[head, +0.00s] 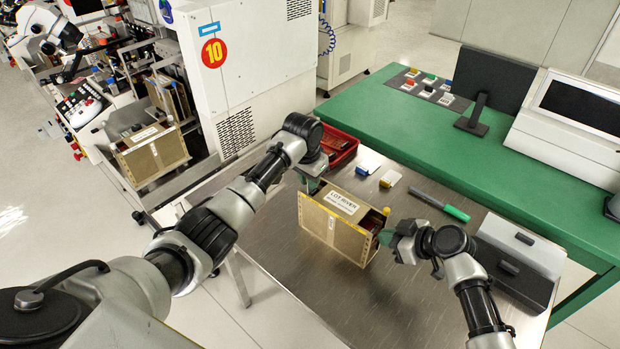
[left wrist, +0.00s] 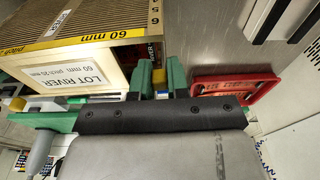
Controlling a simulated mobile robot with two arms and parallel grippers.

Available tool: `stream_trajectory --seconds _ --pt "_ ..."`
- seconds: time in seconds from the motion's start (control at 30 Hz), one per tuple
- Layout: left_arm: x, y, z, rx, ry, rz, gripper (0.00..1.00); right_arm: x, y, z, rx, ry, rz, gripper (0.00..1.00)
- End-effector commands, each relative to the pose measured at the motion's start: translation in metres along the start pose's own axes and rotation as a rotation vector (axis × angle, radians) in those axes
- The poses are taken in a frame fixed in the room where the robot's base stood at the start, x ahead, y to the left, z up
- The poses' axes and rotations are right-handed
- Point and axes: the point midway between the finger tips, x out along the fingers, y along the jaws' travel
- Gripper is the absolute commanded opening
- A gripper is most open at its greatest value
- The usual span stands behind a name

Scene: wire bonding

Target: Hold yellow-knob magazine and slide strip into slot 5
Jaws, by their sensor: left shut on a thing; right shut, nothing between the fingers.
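The magazine (head: 322,222), a tan box with a white "LOT RIVER" label, stands on the steel table; a yellow spot (head: 386,211) shows at its right end. In the left wrist view the magazine (left wrist: 95,42) fills the upper left, with numbers along its edge. My left gripper (head: 311,184) is at its far left end; its green fingers (left wrist: 161,78) are shut on that end, with a bit of yellow between them. My right gripper (head: 386,238) is shut and empty beside the open right end. Reddish strip edges (head: 370,222) show inside; the slot numbers there cannot be read.
A red bin (head: 343,152) stands behind the magazine. Another tan magazine (head: 152,155) sits on the machine at left. The table front is clear.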

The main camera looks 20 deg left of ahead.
Motion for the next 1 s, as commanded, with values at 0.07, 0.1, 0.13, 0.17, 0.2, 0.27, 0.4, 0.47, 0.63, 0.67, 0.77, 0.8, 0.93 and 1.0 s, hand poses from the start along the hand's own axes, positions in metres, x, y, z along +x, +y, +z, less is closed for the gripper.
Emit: stream_trajectory --seconds 0.07,0.1,0.13,0.17,0.2,0.27,0.4,0.47,0.63,0.67,0.77,0.8,0.93,1.0 --pt "0.0 0.0 0.0 0.0 -0.001 0.0 0.0 -0.007 0.0 0.001 0.0 0.0 0.001 0.0" --pt "0.0 0.0 0.0 0.0 -0.001 0.0 0.0 -0.011 0.0 0.002 0.0 0.0 0.0 0.0" --pt "0.0 0.0 0.0 0.0 -0.001 -0.001 0.0 -0.013 0.0 0.002 0.001 -0.001 0.001 0.0" --pt "0.0 0.0 0.0 0.0 -0.001 -0.001 0.0 -0.015 0.0 0.003 0.0 0.0 0.001 0.0" --pt "0.0 -0.001 0.0 0.0 -0.001 -0.001 0.0 -0.019 0.0 0.003 0.0 0.0 0.001 0.0" --pt "0.0 -0.001 0.0 0.0 -0.001 -0.001 0.0 -0.023 0.0 0.004 0.0 0.0 0.001 0.0" --pt "0.0 -0.001 0.0 0.0 -0.001 -0.001 0.0 -0.033 0.0 0.005 0.0 0.0 0.0 0.0" --pt "0.0 -0.001 0.0 0.0 -0.001 -0.001 0.0 -0.036 0.0 0.005 0.001 0.0 0.0 0.0" --pt "0.0 -0.001 0.0 0.0 -0.001 -0.001 0.0 -0.038 0.0 0.005 0.001 0.0 0.0 0.0" --pt "0.0 -0.001 0.0 0.0 -0.001 -0.001 0.0 -0.038 0.0 0.005 0.001 0.0 0.0 0.0" --pt "0.0 -0.001 0.0 -0.001 -0.001 -0.001 0.0 -0.038 0.0 0.005 0.001 0.0 0.0 0.0" --pt "0.0 -0.001 0.0 -0.001 -0.001 -0.001 0.0 -0.038 0.0 0.005 0.001 0.0 0.0 0.0" --pt "0.0 -0.001 0.0 -0.001 -0.001 -0.001 0.0 -0.038 0.0 0.005 0.001 0.0 0.0 0.0" --pt "0.0 -0.001 0.0 -0.001 -0.001 -0.001 0.0 -0.038 0.0 0.005 0.001 0.0 0.0 0.0"
